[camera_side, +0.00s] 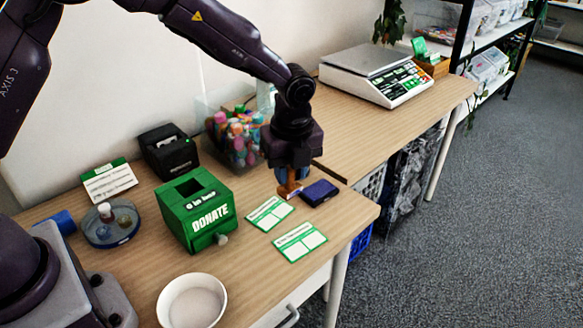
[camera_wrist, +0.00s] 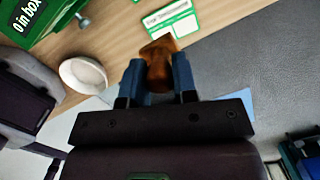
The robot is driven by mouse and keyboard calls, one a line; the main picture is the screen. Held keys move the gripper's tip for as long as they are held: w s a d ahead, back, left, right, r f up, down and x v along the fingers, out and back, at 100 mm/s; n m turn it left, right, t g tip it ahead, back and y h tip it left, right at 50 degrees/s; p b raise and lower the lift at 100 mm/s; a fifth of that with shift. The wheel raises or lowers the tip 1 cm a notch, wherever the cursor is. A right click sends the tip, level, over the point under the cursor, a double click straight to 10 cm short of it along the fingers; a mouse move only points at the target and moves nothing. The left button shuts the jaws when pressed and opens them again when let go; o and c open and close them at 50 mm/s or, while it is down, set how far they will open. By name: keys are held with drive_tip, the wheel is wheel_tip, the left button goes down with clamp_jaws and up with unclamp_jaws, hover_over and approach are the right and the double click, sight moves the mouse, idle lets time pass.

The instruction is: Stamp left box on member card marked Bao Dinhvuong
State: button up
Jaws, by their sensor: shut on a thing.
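My gripper (camera_side: 289,178) is shut on a brown wooden stamp (camera_side: 290,190), which also shows between the blue fingers in the wrist view (camera_wrist: 160,58). The stamp is low over the table, just left of a dark blue ink pad (camera_side: 319,192); I cannot tell whether it touches anything. Two green-and-white member cards lie flat in front: one nearer the gripper (camera_side: 269,214) and one nearer the table edge (camera_side: 300,242). The wrist view shows a card (camera_wrist: 170,19) beyond the stamp. The names are too small to read, so I cannot tell which is Bao Dinhvuong's. The stamp's face is hidden.
A green donate box (camera_side: 194,212) stands left of the cards, with a white bowl (camera_side: 192,302) in front. A clear bin of markers (camera_side: 235,136) and a black printer (camera_side: 169,152) stand behind. A scale (camera_side: 376,75) is at the back right. The table's front edge is close to the cards.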

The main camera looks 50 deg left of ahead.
drive_tip(key=w+a+f+m, duration=0.2)
drive_tip(key=w+a+m, duration=0.1)
drive_tip(key=w+m, duration=0.3)
drive_tip(key=w+a+f+m, duration=0.2)
drive_tip(key=w+m, duration=0.1)
drive_tip(key=w, duration=0.5)
drive_tip(key=shift+t+h, duration=0.4)
drive_tip(key=shift+w+f, duration=0.15)
drive_tip(key=shift+f, duration=1.35)
drive_tip(key=shift+w+f, duration=0.1)
drive_tip(key=shift+f, duration=1.35)
drive_tip(key=shift+f, duration=0.6)
drive_tip(key=shift+r, duration=0.1)
wheel_tip(320, 180, up, 7)
